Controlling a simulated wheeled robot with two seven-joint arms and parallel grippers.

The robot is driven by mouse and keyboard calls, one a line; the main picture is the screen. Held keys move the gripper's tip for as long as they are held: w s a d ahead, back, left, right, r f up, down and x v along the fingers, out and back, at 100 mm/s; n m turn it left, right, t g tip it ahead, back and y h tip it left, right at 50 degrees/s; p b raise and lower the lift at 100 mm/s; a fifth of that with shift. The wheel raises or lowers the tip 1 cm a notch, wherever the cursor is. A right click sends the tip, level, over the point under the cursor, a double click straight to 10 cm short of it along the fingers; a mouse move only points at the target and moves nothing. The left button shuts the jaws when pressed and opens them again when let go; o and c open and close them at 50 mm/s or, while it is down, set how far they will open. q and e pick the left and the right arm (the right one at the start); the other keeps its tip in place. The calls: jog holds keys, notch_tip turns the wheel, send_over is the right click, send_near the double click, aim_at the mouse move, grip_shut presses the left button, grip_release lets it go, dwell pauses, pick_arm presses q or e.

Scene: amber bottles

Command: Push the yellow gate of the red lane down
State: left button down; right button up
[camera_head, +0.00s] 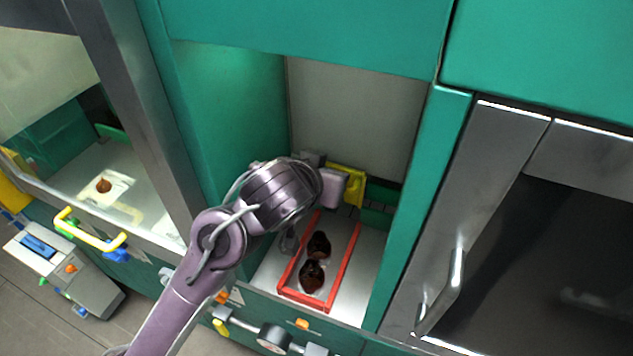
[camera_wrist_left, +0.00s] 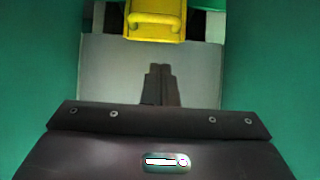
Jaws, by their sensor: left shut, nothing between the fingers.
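The yellow gate (camera_head: 351,181) stands at the back of the recess, at the far end of the red lane (camera_head: 345,268). In the left wrist view the yellow gate (camera_wrist_left: 155,25) shows at the top with a handle-like bar across it. Two dark amber bottles (camera_head: 312,275) are inside the red lane's frame. My left arm reaches into the recess from the left, and its gripper is mostly hidden behind the wrist in the head view. In the left wrist view my left gripper (camera_wrist_left: 161,72) is shut and empty, its fingertips short of the gate in the picture. My right gripper is not in view.
Green walls (camera_head: 243,110) close in the recess on both sides. A dark-windowed door with a metal handle (camera_head: 445,292) is at the right. A glass-fronted compartment at the left holds a small amber item (camera_head: 103,185). A gauge (camera_head: 274,338) sits below the recess.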

pick_arm(q)
jog(key=w+d+f+b, duration=0.1)
jog(key=w+f+b, duration=0.2)
jog(key=f+b, duration=0.2)
jog(key=shift+w+f, duration=0.3)
jog(key=shift+f, duration=0.2)
jog(key=shift+w+d, duration=0.1)
jog(key=shift+d, duration=0.05)
notch_tip(320, 180, down, 4)
jog(key=b, duration=0.3)
jog(key=shift+f, duration=0.2)
